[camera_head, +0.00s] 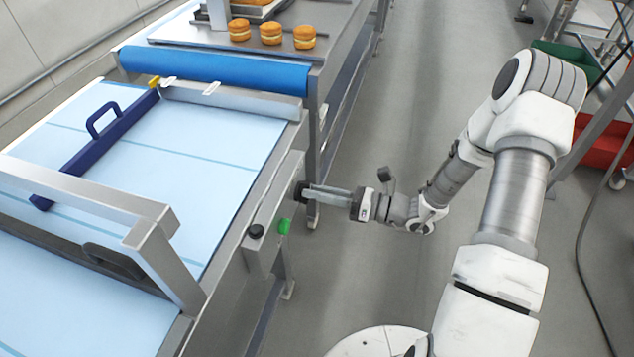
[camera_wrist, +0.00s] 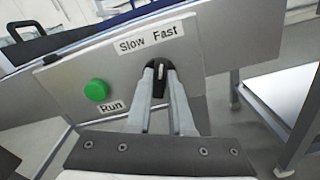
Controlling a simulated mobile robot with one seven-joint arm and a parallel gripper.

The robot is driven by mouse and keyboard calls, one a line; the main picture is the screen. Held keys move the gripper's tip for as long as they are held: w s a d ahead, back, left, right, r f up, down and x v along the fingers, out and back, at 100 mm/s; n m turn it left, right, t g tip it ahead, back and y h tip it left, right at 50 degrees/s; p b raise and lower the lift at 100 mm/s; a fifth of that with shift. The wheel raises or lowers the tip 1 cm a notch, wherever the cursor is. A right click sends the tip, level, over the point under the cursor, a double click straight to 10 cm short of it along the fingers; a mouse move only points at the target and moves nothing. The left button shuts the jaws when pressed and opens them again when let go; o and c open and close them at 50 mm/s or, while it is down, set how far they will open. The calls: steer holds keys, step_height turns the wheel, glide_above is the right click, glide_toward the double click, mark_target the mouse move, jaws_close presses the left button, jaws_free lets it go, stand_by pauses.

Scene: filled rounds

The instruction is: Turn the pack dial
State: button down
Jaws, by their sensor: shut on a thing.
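The pack dial is a black knob (camera_wrist: 158,72) with a light pointer line, on a grey control panel (camera_wrist: 200,62) under a "Slow Fast" label (camera_wrist: 150,38). The pointer stands about upright, between the two words. My gripper (camera_wrist: 160,78) is shut on the dial, with one finger on each side. In the head view the dial (camera_head: 300,191) is at the panel's far end, and my gripper (camera_head: 308,191) reaches it from the right. The fingers hide part of the dial's lower side.
A light blue conveyor belt (camera_head: 190,150) with a dark blue bar (camera_head: 95,155) lies behind. Filled rounds (camera_head: 271,33) rest beyond it. Floor is clear right of the panel.

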steer(key=shift+m+p, duration=0.5)
steer(key=shift+m, duration=0.2)
steer(key=shift+f, duration=0.1)
steer(key=c, duration=0.8)
jaws_free()
steer(key=p+v, duration=0.1)
steer(key=v, duration=1.6)
steer(key=shift+d, duration=0.25)
steer(key=shift+r, duration=0.2)
